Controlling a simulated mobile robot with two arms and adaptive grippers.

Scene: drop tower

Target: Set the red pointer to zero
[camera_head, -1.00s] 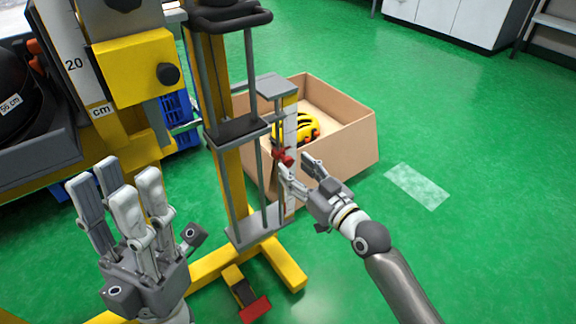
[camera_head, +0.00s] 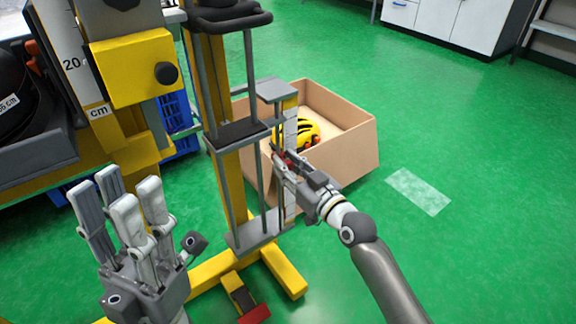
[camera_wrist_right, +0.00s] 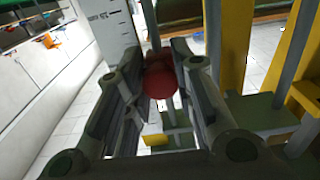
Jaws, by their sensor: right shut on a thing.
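The red pointer (camera_head: 283,155) sits on the vertical white scale (camera_head: 290,130) of the yellow and grey drop tower. It is mostly hidden by my right gripper in the head view. My right gripper (camera_head: 287,164) is shut on the pointer. In the right wrist view the pointer's round red knob (camera_wrist_right: 160,80) lies between the two fingers, with the scale (camera_wrist_right: 118,25) behind it to the upper left. The scale's numbers are too small to read. My left gripper (camera_head: 140,205) is open and empty, fingers upward, left of the tower.
A cardboard box (camera_head: 345,145) holding a yellow helmet (camera_head: 308,132) stands behind the tower. The tower's yellow foot (camera_head: 285,270) and a red pedal (camera_head: 254,313) are on the floor. The green floor to the right is free.

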